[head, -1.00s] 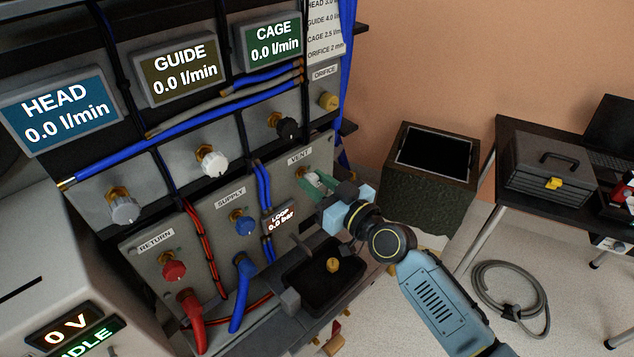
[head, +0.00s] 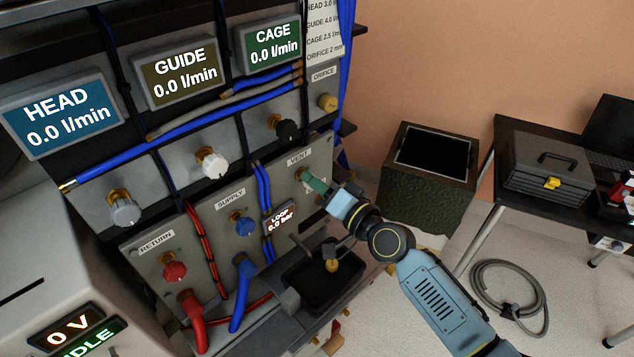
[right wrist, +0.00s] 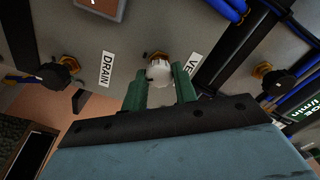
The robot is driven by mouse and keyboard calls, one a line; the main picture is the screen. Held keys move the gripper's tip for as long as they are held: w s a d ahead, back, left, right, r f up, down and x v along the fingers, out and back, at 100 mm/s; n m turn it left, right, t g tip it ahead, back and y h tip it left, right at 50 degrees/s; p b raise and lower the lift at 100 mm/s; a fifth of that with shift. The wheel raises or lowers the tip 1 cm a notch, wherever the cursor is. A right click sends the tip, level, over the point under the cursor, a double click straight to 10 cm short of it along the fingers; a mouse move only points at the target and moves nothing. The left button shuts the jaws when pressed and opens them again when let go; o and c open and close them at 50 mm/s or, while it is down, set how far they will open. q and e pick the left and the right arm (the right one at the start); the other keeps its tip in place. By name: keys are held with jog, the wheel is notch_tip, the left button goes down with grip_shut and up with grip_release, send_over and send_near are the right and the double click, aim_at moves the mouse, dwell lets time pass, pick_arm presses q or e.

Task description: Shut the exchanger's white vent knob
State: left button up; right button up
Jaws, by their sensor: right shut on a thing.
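The white vent knob (right wrist: 158,72) shows in the right wrist view, between the two green fingers of my right gripper (right wrist: 160,84). The fingers are shut on its sides. In the head view, my right gripper (head: 318,187) reaches the grey panel just below the VENT label (head: 299,157) and hides the knob. A brass fitting (head: 301,174) shows at the fingertips. How far the knob is turned cannot be told. My left gripper is not in view.
A blue supply knob (head: 243,226) and a red return knob (head: 174,270) are to the left on the panel. A black tray (head: 315,293) lies below my gripper. A black knob (right wrist: 55,75) stands beside the DRAIN label in the wrist view.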

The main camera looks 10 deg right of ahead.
jog(key=shift+f+m+p, duration=0.1)
jog(key=shift+m+p, duration=0.2)
jog(key=shift+m, duration=3.3)
jog(key=o, duration=1)
jog(key=shift+c, duration=0.2)
jog(key=b+v, duration=0.2)
jog(key=v, duration=1.1)
jog(key=shift+s+d, duration=0.15)
jog(key=shift+d, duration=0.05)
